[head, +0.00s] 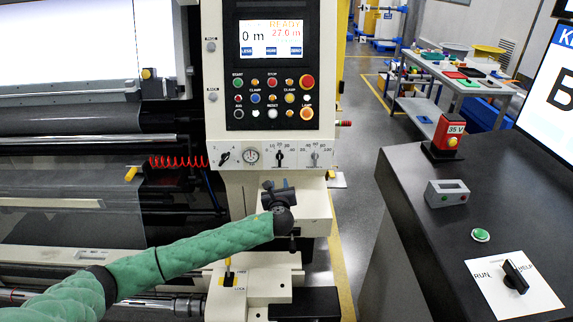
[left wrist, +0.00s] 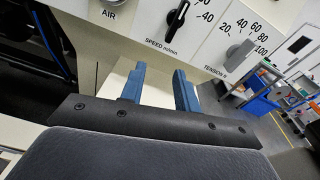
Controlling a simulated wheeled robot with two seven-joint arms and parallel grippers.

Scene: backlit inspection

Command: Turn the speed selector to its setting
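The speed selector is a black knob (head: 279,158) on the white strip below the button panel, looking about upright in the head view. My left gripper (head: 277,186) is just below the strip in the head view. In the left wrist view its two blue fingers (left wrist: 160,84) stand apart with nothing between them, below the knob and not touching it. My right gripper is not in view.
A grey tension knob (left wrist: 238,52) is right of the speed selector, and an air gauge (head: 251,154) is left of it. A red coiled hose (head: 178,161) hangs further left. A dark console (head: 400,190) with a RUN/HELP switch (head: 515,276) stands at the right.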

